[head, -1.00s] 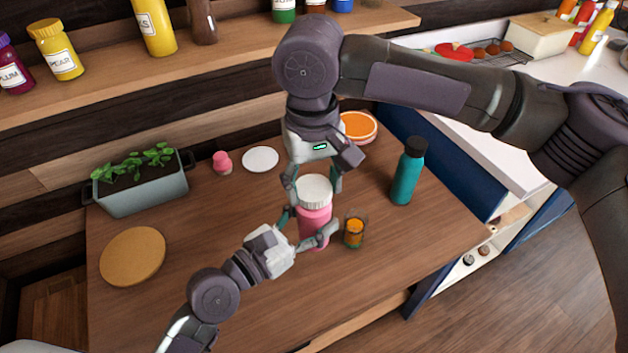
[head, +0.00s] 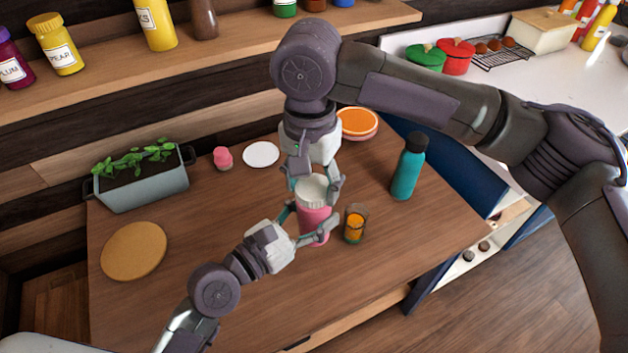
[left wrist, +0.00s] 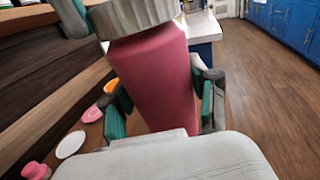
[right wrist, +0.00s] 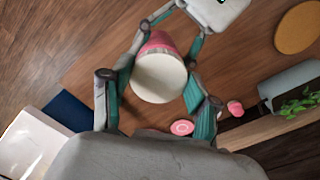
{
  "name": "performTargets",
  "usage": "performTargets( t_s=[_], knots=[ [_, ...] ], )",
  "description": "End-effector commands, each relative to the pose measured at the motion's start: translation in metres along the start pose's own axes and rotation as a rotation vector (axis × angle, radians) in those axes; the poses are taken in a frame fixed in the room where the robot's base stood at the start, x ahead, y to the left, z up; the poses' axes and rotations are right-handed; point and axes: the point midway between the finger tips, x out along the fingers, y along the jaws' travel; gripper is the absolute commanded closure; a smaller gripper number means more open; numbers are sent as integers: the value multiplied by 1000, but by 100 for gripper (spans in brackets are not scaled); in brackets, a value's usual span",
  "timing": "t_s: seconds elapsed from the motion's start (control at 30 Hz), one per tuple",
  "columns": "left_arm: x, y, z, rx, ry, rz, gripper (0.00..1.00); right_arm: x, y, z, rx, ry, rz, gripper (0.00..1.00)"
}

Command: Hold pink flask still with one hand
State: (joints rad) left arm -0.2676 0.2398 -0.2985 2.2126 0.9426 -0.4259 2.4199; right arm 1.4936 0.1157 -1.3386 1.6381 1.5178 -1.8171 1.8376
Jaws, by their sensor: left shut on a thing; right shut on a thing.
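The pink flask (head: 314,226) with a white lid (head: 313,190) stands upright on the wooden table. My left gripper (head: 308,229) is shut around the flask's pink body. In the left wrist view the flask body (left wrist: 155,75) sits between its fingers, with the lid at the top edge. My right gripper (head: 313,188) comes from above and is shut on the white lid. In the right wrist view the lid (right wrist: 158,78) lies between its fingers, and part of the pink body shows beyond it. The fingers hide parts of the flask.
A glass with orange contents (head: 355,225) stands close to the flask's right. A teal bottle (head: 408,168) stands farther right. A white plate (head: 261,154), a pink item (head: 223,158), a planter (head: 143,187) and a round board (head: 133,250) lie left. The front middle table is clear.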

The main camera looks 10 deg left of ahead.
Motion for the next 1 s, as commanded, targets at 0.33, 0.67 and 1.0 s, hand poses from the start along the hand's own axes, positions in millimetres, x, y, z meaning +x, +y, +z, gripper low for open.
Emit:
performTargets(
  t_s=[0.33,0.67,1.0],
  knots=[
    [0,0,0,0,2,-1,100,1,-5,-1,870,-6,0,54],
    [0,0,-1,0,2,-1,100,0,-5,-3,1045,-3,-1,28],
    [0,0,0,0,1,0,100,0,-4,-3,1042,-3,0,15]
  ],
)
